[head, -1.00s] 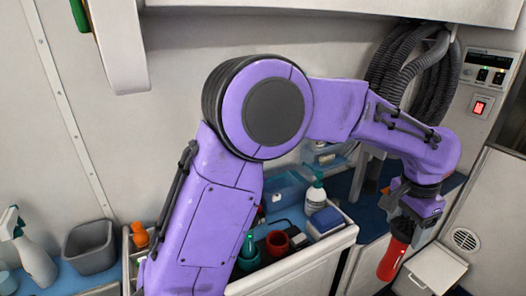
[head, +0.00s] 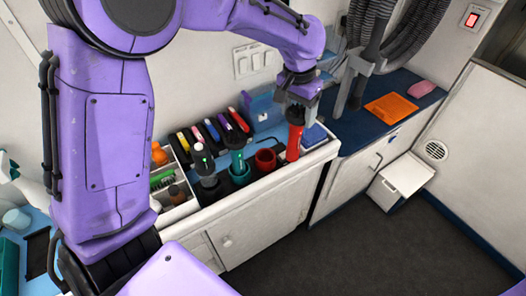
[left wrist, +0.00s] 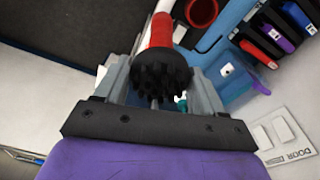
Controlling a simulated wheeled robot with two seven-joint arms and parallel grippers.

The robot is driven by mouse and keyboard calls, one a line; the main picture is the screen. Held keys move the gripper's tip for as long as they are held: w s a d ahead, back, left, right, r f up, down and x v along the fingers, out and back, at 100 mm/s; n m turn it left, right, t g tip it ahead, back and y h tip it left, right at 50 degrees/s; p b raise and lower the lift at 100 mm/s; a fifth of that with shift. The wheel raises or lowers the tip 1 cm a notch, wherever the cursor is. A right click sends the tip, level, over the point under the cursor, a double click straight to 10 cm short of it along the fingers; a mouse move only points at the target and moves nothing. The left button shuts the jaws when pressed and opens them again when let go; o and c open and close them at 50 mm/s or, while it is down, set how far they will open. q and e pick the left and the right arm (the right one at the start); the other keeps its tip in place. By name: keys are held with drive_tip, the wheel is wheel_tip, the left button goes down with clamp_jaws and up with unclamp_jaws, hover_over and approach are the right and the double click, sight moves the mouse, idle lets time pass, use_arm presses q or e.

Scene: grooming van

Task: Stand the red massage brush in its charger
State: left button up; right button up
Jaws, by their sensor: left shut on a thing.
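My left gripper (head: 298,98) is shut on the red massage brush (head: 293,146). The brush hangs nearly upright, black bristle head up and red handle down, at the right end of the white counter. In the left wrist view the bristle head (left wrist: 160,74) is close to the camera between the fingers, and the red handle (left wrist: 161,31) points away. An empty-looking red cup-shaped charger (head: 265,162) stands just left of the brush; it also shows in the left wrist view (left wrist: 201,12). The handle's lower end appears apart from it. My right gripper is not in view.
A teal brush (head: 237,165) stands in a teal cup left of the red one, with a dark brush (head: 203,161) beyond it. Several coloured-edged black items line the wall behind. An orange mat (head: 391,108) lies farther right.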

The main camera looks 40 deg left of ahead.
use_arm(q)
drive_tip(key=s+a+r+n+p, duration=0.2)
drive_tip(key=a+r+n+p, duration=0.2)
drive_tip(key=a+p, duration=0.3)
wheel_tip(320, 180, down, 11)
drive_tip(key=a+p, duration=0.1)
drive_tip(key=shift+a+y+p, duration=0.2)
drive_tip(key=shift+y+p, duration=0.1)
drive_tip(key=shift+p, duration=0.05)
drive_tip(key=o, duration=1.7)
drive_tip(key=shift+s, duration=0.1)
drive_tip(key=r+b, duration=0.1)
drive_tip(key=r, duration=0.3)
drive_tip(key=s+r+b, duration=0.1)
drive_tip(key=r, duration=0.7)
drive_tip(key=shift+s+d+b, duration=0.15)
drive_tip(key=shift+s+b, duration=0.05)
drive_tip(key=shift+b, duration=0.2)
